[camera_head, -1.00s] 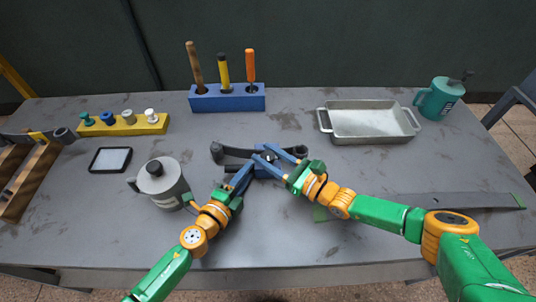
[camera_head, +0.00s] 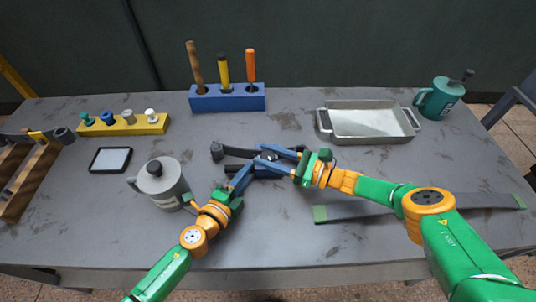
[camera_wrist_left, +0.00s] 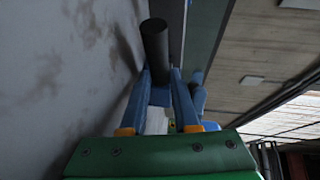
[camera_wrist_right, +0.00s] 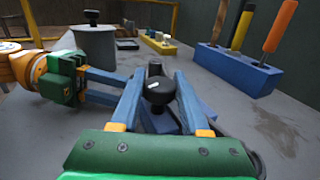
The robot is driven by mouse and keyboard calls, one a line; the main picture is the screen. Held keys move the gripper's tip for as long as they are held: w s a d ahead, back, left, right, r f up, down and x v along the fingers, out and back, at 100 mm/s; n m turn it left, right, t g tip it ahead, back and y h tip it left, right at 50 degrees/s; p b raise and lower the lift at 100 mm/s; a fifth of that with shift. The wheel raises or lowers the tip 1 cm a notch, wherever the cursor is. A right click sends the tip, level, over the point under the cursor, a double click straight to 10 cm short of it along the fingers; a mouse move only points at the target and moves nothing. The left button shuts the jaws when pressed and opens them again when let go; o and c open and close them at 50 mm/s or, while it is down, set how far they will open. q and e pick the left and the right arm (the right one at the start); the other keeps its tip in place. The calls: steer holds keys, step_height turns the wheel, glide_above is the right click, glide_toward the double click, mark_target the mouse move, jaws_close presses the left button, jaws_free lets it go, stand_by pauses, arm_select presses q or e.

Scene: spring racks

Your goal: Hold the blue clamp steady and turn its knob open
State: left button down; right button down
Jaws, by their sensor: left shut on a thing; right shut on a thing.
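The blue clamp (camera_wrist_right: 160,122) has a black round knob (camera_wrist_right: 158,92) with a white mark on top. In the head view it sits at the middle of the table, largely covered by my grippers, with a dark arm (camera_head: 237,152) reaching left. My right gripper (camera_wrist_right: 158,84) is shut on the knob, one finger on each side. My left gripper (camera_wrist_left: 160,80) is shut on the clamp's blue body (camera_wrist_left: 160,96); a black cylinder (camera_wrist_left: 155,45) stands out beyond its fingertips. The exact contact of the left fingers is partly hidden.
A grey canister (camera_head: 165,188) stands close left of my left gripper. A blue tool block (camera_head: 228,103) is behind, and a metal tray (camera_head: 368,122) is back right. A long grey strip with green ends (camera_head: 320,214) lies under my right arm. The front middle is clear.

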steer(key=shift+c, duration=2)
jaws_free()
steer(key=v, duration=1.2)
steer(key=shift+o, duration=0.2)
